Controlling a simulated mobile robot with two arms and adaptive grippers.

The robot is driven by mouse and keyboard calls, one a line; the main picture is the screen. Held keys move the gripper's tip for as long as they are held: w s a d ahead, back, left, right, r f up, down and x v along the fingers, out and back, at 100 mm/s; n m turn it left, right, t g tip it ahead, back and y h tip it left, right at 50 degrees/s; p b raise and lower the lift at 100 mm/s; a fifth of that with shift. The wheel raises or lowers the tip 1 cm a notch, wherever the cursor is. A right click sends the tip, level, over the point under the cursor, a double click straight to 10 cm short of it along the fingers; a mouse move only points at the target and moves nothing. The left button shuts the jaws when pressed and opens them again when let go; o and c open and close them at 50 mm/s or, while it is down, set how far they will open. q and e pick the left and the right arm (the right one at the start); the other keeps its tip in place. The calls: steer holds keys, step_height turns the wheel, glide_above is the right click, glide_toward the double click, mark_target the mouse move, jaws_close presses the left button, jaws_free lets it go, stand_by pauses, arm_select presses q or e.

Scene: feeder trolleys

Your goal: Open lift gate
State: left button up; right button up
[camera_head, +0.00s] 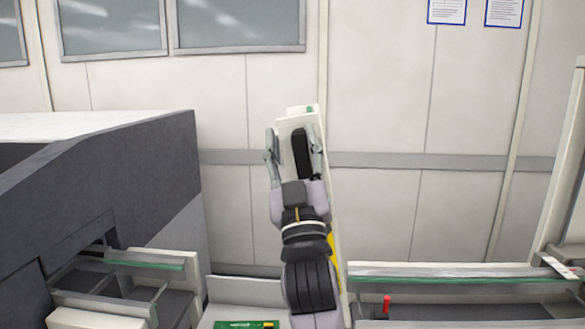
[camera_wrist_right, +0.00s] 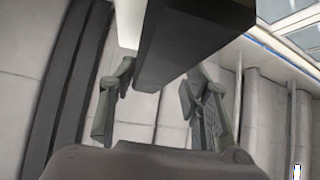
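The lift gate (camera_head: 334,225) seems to be the tall white panel standing nearly upright behind my right arm, with a green top edge and a yellow mark. A black handle (camera_head: 302,153) is on its upper part. My right gripper (camera_head: 294,142) is at this handle, one finger on each side. A gap shows between the left finger and the handle; the other finger is close to it. In the right wrist view the dark handle (camera_wrist_right: 190,45) lies between the spread fingers; contact is unclear. My arm hides the panel's lower middle. My left gripper is not in view.
A grey machine housing (camera_head: 130,180) stands at the left. A trolley rail with a green strip (camera_head: 450,272) runs along the lower right, with a red knob (camera_head: 387,304) below it. A green board (camera_head: 245,324) shows at the bottom.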

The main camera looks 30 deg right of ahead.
step_height(320, 180, up, 5)
steer(key=shift+f, duration=0.1)
steer(key=shift+a, duration=0.1)
stand_by(0.6)
